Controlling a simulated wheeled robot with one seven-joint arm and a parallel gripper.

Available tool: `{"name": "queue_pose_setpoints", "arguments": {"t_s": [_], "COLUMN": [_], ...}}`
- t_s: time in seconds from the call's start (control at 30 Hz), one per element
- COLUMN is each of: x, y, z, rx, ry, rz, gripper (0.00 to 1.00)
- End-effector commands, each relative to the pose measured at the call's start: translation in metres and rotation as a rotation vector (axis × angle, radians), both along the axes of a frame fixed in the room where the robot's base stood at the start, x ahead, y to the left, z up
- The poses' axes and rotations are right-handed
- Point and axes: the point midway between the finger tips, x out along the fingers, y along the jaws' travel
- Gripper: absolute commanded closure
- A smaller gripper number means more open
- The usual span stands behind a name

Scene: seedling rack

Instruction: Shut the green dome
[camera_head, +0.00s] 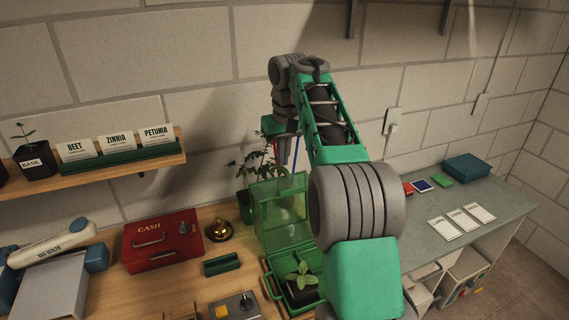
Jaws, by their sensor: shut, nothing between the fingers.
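The green dome (279,218) is a see-through green lid standing raised at the back of a green tray (271,287). The dome is open. A small seedling (303,275) in a dark pot stands in the tray. My gripper (283,154) is above and behind the raised dome in the picture, pointing down. It is small and partly hidden by my arm; its jaws look shut and empty. It appears apart from the dome. My arm hides the right side of the tray.
A leafy plant (246,207) in a green pot stands just left of the dome. A shelf (158,165) is on the wall. A grey-topped counter (490,190) is at right.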

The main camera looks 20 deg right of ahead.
Motion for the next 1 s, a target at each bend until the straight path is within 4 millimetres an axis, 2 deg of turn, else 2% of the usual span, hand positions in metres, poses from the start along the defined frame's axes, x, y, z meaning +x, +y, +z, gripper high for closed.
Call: {"name": "queue_pose_setpoints", "arguments": {"t_s": [0.03, 0.3, 0.37, 0.5, 0.6, 1.0], "x": [0.002, 0.011, 0.001, -0.019, -0.026, -0.029], "y": [0.001, 0.001, 0.000, 0.000, 0.000, 0.000], "z": [-0.021, -0.076, -0.066, -0.063, -0.062, -0.062], "rx": [0.001, 0.001, -0.001, 0.000, 0.000, 0.000], "ry": [0.002, 0.002, -0.005, -0.001, -0.001, -0.002], "rz": [0.001, 0.000, 0.000, -0.001, -0.001, 0.000], "gripper": [1.00, 1.00, 1.00, 1.00, 1.00, 1.00]}}
